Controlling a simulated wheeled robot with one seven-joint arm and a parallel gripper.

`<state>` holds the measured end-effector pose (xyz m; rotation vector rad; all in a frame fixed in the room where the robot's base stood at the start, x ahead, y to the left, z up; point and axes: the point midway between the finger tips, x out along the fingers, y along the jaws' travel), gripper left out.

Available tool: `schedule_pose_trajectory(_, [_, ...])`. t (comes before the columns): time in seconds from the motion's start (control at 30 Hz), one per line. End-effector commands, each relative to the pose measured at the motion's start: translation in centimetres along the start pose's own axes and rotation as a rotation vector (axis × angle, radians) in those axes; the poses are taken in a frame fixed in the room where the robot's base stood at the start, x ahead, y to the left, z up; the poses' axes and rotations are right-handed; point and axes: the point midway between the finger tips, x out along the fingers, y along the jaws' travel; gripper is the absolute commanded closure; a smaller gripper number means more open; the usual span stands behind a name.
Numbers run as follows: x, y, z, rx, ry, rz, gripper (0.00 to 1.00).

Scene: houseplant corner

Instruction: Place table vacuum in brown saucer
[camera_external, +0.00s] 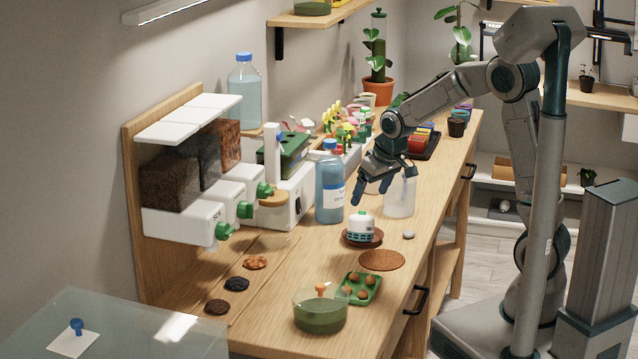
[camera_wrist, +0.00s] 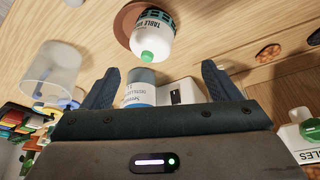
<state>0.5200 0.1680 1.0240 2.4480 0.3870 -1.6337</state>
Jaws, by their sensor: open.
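The table vacuum (camera_external: 361,225) is a small white dome with a teal vented base and a green knob on top. It stands upright in the brown saucer (camera_external: 347,240), on the bench. In the wrist view the vacuum (camera_wrist: 152,38) shows its label, with the rim of the saucer (camera_wrist: 121,22) beside it. My gripper (camera_external: 372,189) is open and empty, above and slightly behind the vacuum and apart from it. Its two dark blue fingers also show in the wrist view (camera_wrist: 158,75), with nothing held between them.
A blue bottle (camera_external: 330,185) stands left of my gripper and a clear beaker (camera_external: 400,197) stands right. A flat brown disc (camera_external: 382,260), a grey pebble (camera_external: 408,235), a green tray (camera_external: 360,288) and a green-filled bowl (camera_external: 320,312) lie in front. Dispensers (camera_external: 190,222) line the wall.

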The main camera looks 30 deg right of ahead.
Motion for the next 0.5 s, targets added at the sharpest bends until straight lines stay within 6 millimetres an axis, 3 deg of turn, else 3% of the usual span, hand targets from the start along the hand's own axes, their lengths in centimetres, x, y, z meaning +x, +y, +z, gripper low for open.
schedule_pose_trajectory(0.1, [-1.1, 0.0, 0.0, -0.001, 0.002, 0.0, 0.17])
schedule_pose_trajectory(0.37, [-1.8, 0.2, 0.1, 0.002, 0.0, 0.001, 0.17])
schedule_pose_trajectory(0.5, [-3.6, 1.9, 1.9, 0.037, -0.011, 0.003, 0.17])
